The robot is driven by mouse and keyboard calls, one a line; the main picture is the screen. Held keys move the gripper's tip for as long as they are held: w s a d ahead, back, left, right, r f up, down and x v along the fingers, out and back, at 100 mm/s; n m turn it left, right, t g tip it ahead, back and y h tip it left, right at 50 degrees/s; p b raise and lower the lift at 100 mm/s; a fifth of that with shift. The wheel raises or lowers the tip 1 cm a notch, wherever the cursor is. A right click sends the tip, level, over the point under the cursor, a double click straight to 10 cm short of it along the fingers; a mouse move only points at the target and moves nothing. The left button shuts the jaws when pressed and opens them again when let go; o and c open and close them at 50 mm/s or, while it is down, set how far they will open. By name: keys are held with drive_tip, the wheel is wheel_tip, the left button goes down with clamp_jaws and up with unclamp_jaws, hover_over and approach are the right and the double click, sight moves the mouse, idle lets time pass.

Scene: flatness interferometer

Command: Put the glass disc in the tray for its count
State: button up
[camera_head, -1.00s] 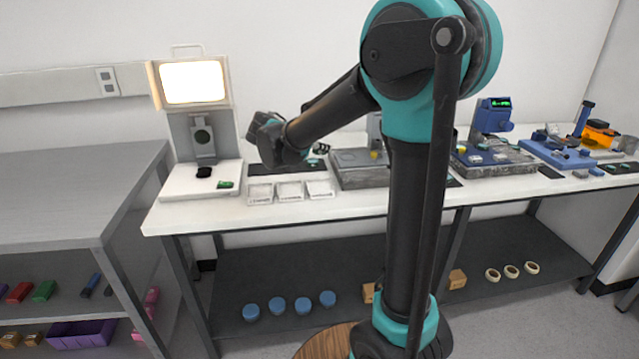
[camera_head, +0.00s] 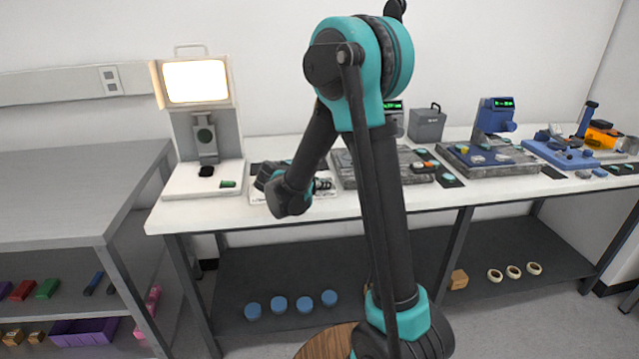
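A row of small white trays stands near the front edge of the white bench; my wrist covers most of it. Part of the left tray (camera_head: 257,197) shows, and part of the right tray (camera_head: 322,194). My gripper (camera_head: 324,184) is low over or beside the right end of this row, partly hidden behind my own wrist. Its fingers are too small to tell whether they are open or shut. I cannot make out the glass disc, or whether it is in my gripper or a tray. The interferometer (camera_head: 203,130) with its lit screen (camera_head: 195,81) stands at the left.
A dark flat plate instrument (camera_head: 382,168) is just right of the trays. Further right stand a grey box (camera_head: 427,124) and blue instruments (camera_head: 495,117). A grey shelf unit (camera_head: 75,190) is at the left. Blue round pieces (camera_head: 305,304) lie on the lower shelf.

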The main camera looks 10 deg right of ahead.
drive_tip(key=o, duration=1)
drive_tip(key=shift+a+r, duration=0.1)
drive_tip(key=v, duration=1.2)
